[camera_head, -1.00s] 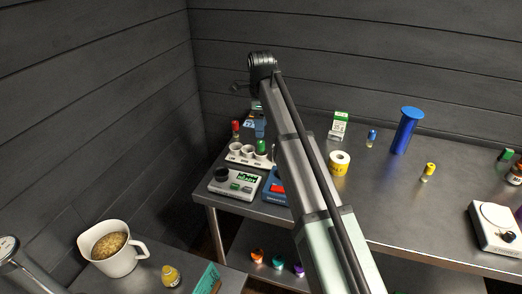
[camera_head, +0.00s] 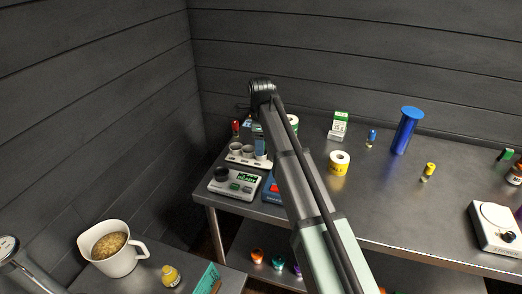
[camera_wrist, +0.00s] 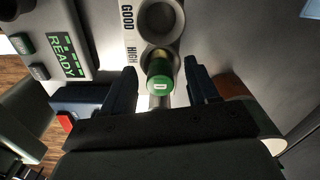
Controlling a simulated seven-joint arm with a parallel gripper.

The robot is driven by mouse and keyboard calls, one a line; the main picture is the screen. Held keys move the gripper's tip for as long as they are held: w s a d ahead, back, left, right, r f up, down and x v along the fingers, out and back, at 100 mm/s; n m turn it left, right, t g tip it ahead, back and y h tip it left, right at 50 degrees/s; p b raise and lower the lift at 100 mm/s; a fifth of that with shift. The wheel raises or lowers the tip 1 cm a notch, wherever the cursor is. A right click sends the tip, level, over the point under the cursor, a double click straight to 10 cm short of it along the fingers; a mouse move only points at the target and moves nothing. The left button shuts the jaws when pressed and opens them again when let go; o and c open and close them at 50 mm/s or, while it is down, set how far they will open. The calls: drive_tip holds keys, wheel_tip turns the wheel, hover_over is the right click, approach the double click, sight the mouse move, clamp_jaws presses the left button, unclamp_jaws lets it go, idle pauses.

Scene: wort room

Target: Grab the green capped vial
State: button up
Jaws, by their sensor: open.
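The green capped vial (camera_wrist: 159,78) shows in the wrist view, cap toward the camera, at the end hole of the white rack (camera_wrist: 180,22). My gripper (camera_wrist: 161,84) is open, with one dark finger on each side of the green cap and gaps between. I cannot tell how deep the fingers reach along the vial. In the head view the gripper (camera_head: 260,145) is over the right end of the rack (camera_head: 236,158), and the green vial is hidden behind it. A red capped vial (camera_head: 236,126) stands behind the rack.
A device with a green display (camera_head: 233,183) sits in front of the rack, with a blue device (camera_head: 270,188) to its right. The table's middle right is mostly clear.

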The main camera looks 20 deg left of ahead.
drive_tip(key=shift+c, duration=0.3)
clamp_jaws()
drive_tip(key=shift+r, duration=0.15)
